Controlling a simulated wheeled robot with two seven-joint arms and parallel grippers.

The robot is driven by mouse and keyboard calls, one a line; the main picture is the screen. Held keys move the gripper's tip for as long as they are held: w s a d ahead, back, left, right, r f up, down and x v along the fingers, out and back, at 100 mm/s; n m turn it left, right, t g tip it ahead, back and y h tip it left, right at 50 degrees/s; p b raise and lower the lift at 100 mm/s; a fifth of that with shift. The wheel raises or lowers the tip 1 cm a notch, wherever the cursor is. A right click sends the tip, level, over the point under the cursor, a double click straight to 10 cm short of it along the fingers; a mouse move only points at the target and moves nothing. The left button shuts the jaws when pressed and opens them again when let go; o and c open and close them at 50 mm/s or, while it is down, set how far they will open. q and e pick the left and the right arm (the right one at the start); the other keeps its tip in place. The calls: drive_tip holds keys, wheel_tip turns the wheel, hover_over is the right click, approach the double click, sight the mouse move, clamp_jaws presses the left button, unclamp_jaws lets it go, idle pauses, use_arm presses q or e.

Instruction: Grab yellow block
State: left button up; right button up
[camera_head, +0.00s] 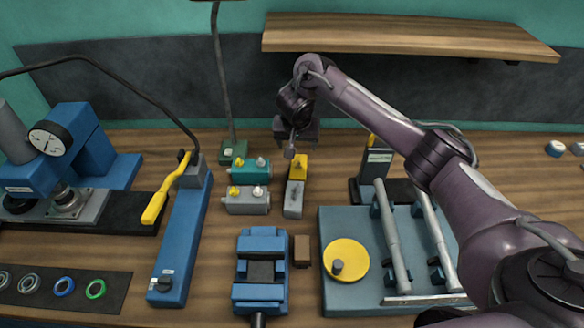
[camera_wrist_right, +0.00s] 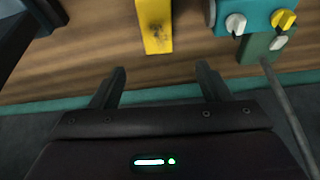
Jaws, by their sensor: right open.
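The yellow block (camera_head: 299,165) lies on the wooden bench near the middle, touching or very close to a grey block (camera_head: 293,200) in front of it. It also shows at the top of the right wrist view (camera_wrist_right: 155,28), partly cut off by the frame edge. My right gripper (camera_head: 290,151) is just behind and above the yellow block in the head view. In the right wrist view my right gripper (camera_wrist_right: 162,70) has its fingers spread and empty, with the block ahead of the gap and not between them. My left gripper is not in view.
A teal box (camera_head: 249,171) and a grey box (camera_head: 246,201) with knobs stand just left of the block. A lamp base (camera_head: 233,151) is behind them. A blue vise (camera_head: 261,270) and a blue-grey plate (camera_head: 350,297) with a yellow disc (camera_head: 345,258) are in front.

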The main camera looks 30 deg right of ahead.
drive_tip(key=b, duration=0.4)
approach(298, 167)
drive_tip(key=shift+w+d+f, duration=0.2)
drive_tip(key=shift+w+f, duration=0.35)
drive_tip(key=shift+f, duration=0.3)
drive_tip(key=shift+b+x, duration=1)
drive_tip(key=shift+x, duration=0.05)
drive_tip(key=shift+w+f+b, duration=0.1)
drive_tip(key=shift+f+b, duration=0.25)
drive_tip(key=shift+f, duration=0.45)
drive_tip(key=shift+x, duration=2.8)
drive_tip(key=shift+d+f+p, duration=0.1)
drive_tip(key=shift+d+p, duration=0.05)
drive_tip(key=shift+p, duration=0.25)
drive_tip(key=c, duration=1.4)
drive_tip(key=shift+c, duration=0.6)
